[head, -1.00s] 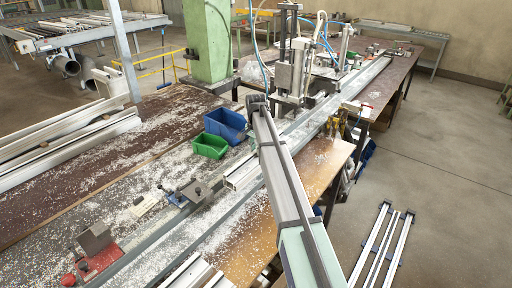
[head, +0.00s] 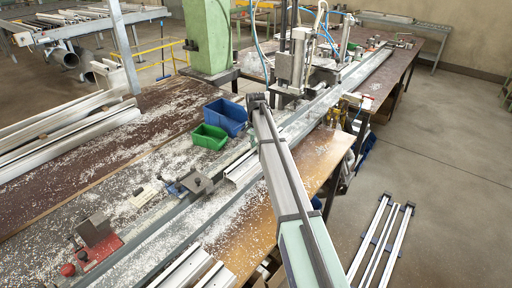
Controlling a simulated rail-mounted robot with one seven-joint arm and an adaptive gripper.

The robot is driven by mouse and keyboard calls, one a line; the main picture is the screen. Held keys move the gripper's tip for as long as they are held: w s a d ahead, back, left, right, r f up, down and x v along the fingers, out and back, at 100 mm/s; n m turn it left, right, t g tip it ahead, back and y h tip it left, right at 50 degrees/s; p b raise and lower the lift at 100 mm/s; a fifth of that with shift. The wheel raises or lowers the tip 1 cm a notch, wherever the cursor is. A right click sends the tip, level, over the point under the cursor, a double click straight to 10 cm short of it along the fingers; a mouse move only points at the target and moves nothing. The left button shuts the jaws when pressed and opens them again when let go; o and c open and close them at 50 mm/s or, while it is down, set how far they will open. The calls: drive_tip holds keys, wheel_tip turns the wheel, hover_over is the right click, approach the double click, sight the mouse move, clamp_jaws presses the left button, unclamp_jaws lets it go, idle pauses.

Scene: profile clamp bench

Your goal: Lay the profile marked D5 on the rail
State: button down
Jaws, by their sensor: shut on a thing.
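The rail (head: 322,101) is a long grey metal track running diagonally along the bench. A short pale profile (head: 240,170) shows beside the rail, partly hidden behind my arm; I cannot tell whether it is held. More pale profiles (head: 184,270) lie at the bottom edge of the picture, at the front of the bench. No D5 mark is readable on any profile. My arm reaches up from the bottom over the bench, and its far dark joint is near the middle. My gripper and its fingertips are not visible; the arm covers that area.
A blue bin (head: 227,116) and a green bin (head: 209,137) stand left of the rail. Clamp blocks (head: 196,181) and a red-based fixture (head: 97,240) sit along it. A machine head (head: 298,60) stands over its far part. Profiles (head: 378,241) lie at floor level at right.

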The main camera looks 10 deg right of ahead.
drive_tip(key=shift+f, duration=0.25)
drive_tip(key=c, duration=1)
unclamp_jaws()
drive_tip(key=shift+o, duration=0.2)
